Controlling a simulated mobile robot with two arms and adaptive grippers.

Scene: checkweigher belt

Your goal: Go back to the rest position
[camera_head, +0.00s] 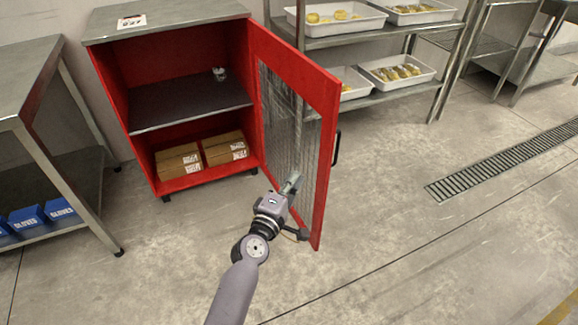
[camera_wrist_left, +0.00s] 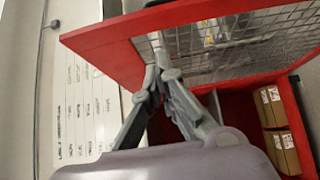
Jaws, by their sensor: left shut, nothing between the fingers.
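My left gripper (camera_head: 291,184) is in front of the open red cabinet door (camera_head: 325,150), close to the inner side of its wire-mesh panel. In the left wrist view, the left gripper (camera_wrist_left: 162,72) has its fingertips together, with nothing between them. The tips overlap the lower edge of the red frame and the mesh (camera_wrist_left: 235,45) in that view; I cannot tell whether they touch. My right gripper shows in neither view.
The red cabinet (camera_head: 110,88) stands open, with cardboard boxes (camera_head: 223,148) on its bottom and a small item (camera_head: 219,74) on its shelf. A steel table (camera_head: 30,75) stands left, a rack with white trays (camera_head: 400,68) behind. The floor (camera_head: 400,240) at right is clear.

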